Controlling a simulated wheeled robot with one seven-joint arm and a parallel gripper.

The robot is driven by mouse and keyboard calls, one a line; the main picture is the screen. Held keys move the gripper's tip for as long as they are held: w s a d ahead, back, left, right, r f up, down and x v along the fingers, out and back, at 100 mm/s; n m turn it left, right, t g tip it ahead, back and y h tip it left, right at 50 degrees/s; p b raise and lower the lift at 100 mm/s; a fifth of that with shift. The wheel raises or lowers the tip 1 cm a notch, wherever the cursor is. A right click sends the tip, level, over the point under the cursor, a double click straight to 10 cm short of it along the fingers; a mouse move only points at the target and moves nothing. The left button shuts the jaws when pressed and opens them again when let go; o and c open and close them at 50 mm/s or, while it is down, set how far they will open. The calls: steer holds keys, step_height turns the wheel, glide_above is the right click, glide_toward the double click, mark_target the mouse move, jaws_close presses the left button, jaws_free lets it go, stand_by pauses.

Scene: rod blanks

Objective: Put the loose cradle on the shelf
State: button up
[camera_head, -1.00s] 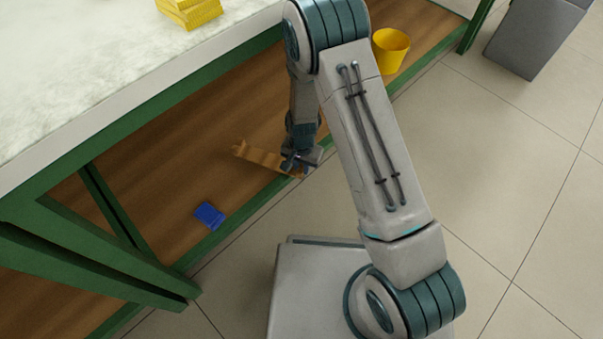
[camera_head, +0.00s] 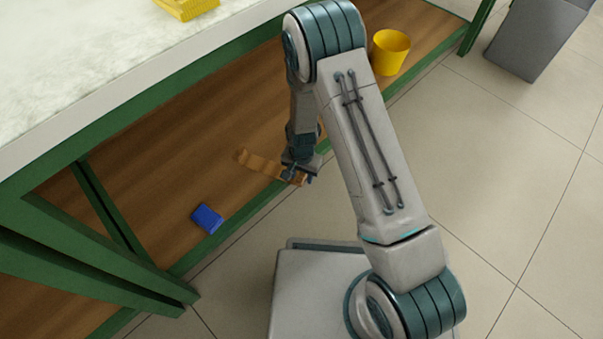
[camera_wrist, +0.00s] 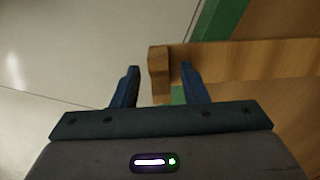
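The loose cradle (camera_head: 262,167) is a long brown wooden piece with a notched edge. It lies at the front of the wooden lower shelf (camera_head: 160,190), with its near end at the green front edge. In the wrist view, the cradle (camera_wrist: 250,58) extends right from an upright end block, which sticks out past the green edge. My gripper (camera_head: 300,173) is at this near end. In the wrist view, my gripper's two blue fingers (camera_wrist: 160,78) stand apart on either side of the end block, with a visible gap at the left finger. The cradle's underside is hidden.
A blue block (camera_head: 207,218) lies on the shelf to the left. A yellow bucket (camera_head: 390,52) stands at the shelf's right. The pale worktop (camera_head: 90,80) overhangs the shelf, with a yellow object (camera_head: 187,8) on it. Green legs (camera_head: 90,260) stand at left.

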step_height(320, 180, up, 7)
steer(key=p, duration=0.3)
steer(key=shift+p, duration=0.4)
steer(key=shift+d+r, duration=0.15)
steer(key=shift+r, duration=0.65)
steer(key=s+d+r+n, duration=0.15)
steer(key=d+r, duration=0.35)
steer(key=r, duration=0.5)
steer(key=s+d+r, duration=0.2)
steer(key=d+r, duration=0.3)
steer(key=r, duration=0.5)
steer(key=s+d+r+n+t, duration=0.1)
steer(key=s+d+r+n, duration=0.1)
steer(key=s+d+r, duration=0.6)
steer(key=s+r, duration=0.1)
steer(key=s, duration=0.3)
steer(key=shift+d+r, duration=0.35)
steer(key=shift+d, duration=0.05)
